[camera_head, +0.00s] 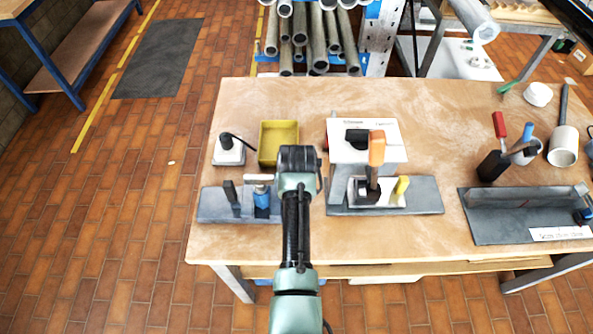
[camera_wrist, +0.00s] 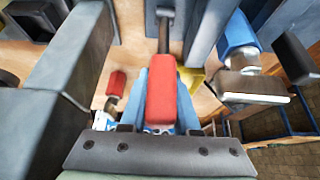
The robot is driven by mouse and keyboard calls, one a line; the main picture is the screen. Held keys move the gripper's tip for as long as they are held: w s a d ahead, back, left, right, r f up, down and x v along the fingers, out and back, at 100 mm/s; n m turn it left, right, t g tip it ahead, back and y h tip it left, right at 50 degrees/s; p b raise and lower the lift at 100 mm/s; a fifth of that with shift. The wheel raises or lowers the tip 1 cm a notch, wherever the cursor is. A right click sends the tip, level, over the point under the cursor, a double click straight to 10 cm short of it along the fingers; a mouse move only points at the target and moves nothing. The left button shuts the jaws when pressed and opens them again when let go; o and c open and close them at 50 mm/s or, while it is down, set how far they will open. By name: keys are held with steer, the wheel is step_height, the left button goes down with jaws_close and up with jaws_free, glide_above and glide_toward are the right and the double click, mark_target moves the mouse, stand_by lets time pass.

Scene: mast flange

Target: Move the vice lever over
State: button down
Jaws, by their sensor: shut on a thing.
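A red handle (camera_wrist: 161,98) on a dark rod, which looks like the vice lever, fills the middle of the wrist view. My gripper (camera_wrist: 162,72) is shut on this handle, with a blue-grey finger on each side of it. In the head view my wrist hides the fingertips and the held handle. A small blue vice-like fixture (camera_head: 262,199) with a pale bar on top stands just left of my arm on a grey plate (camera_head: 213,206). A blue part with a pale-edged bar (camera_wrist: 240,50) shows at right in the wrist view.
A yellow tray (camera_head: 264,153) and a white box with a black knob (camera_head: 228,155) lie behind on the workbench (camera_head: 440,115). An orange-handled clamp (camera_head: 376,150) stands close right of my arm. Red- and blue-handled tools stand farther right. The bench middle right is clear.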

steer(key=shift+r, duration=0.1)
steer(key=c, duration=0.6)
jaws_free()
steer(key=shift+w, duration=0.1)
steer(key=shift+c, duration=0.2)
steer(key=v, duration=1.2)
steer(key=shift+s+r+b, duration=0.3)
steer(key=shift+b, duration=0.15)
